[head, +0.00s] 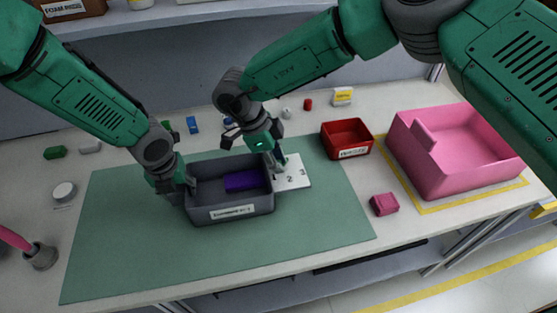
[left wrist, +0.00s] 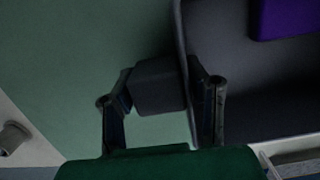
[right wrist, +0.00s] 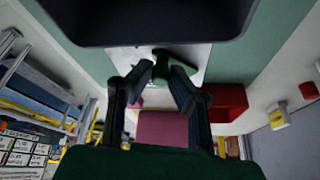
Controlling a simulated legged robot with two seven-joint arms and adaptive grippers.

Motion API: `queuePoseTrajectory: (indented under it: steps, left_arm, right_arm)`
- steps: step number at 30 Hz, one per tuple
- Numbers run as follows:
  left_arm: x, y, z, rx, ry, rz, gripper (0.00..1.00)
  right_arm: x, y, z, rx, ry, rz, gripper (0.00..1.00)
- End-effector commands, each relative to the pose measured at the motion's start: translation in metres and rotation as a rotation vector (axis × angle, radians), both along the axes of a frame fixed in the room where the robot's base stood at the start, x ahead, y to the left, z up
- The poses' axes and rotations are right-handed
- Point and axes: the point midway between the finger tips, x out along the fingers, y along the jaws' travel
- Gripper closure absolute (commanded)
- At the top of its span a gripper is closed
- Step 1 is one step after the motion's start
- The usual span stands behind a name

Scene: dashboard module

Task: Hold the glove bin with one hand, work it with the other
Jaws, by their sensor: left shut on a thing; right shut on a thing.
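The dark grey bin (head: 232,212) with a white front label stands on the green mat, with a purple block (head: 245,180) inside. My left gripper (head: 180,186) is at its left wall. In the left wrist view its fingers close on a dark grey grip block (left wrist: 158,88) on the bin's side. A white plate (head: 298,174) with numbers lies against the bin's right side. My right gripper (head: 276,160) is over this plate. In the right wrist view its fingers are shut on a small dark green piece (right wrist: 180,62) at the plate; its full shape is partly hidden.
A small red bin (head: 346,138) stands right of the plate. A large pink bin (head: 450,160) stands within yellow tape at the right. A pink block (head: 384,204) lies in front of it. Several small items line the back. The mat's front (head: 200,265) is clear.

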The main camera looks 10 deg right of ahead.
Motion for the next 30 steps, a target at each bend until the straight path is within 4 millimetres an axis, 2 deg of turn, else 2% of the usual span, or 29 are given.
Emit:
queuePoseTrajectory:
  steps: [4,5,6,15,19,23,30]
  left_arm:
    - [-0.002,-0.001,-0.001,-0.001,0.003,-0.004,1.00]
    - [-0.002,-0.002,-0.001,-0.001,0.003,-0.004,1.00]
    - [-0.002,-0.002,-0.001,-0.001,0.003,-0.004,1.00]
    - [-0.002,-0.001,-0.001,-0.001,0.003,-0.002,1.00]
    - [-0.002,-0.001,-0.001,-0.001,0.003,-0.001,1.00]
    - [-0.002,0.000,-0.001,0.000,0.003,0.000,1.00]
    - [-0.002,0.000,-0.001,0.000,0.003,0.000,1.00]
  right_arm:
    - [0.001,0.001,0.000,0.003,-0.003,0.001,1.00]
    - [0.001,0.001,0.000,0.003,-0.003,0.001,0.78]
    - [0.001,0.001,0.000,0.002,-0.003,0.001,0.65]
    - [0.000,0.001,0.000,0.001,-0.002,0.002,0.65]
    - [0.002,0.004,0.008,0.002,-0.004,0.001,0.65]
    - [0.005,0.011,0.027,0.002,-0.004,0.002,0.65]
    - [0.012,0.031,0.075,0.003,-0.005,0.002,0.65]
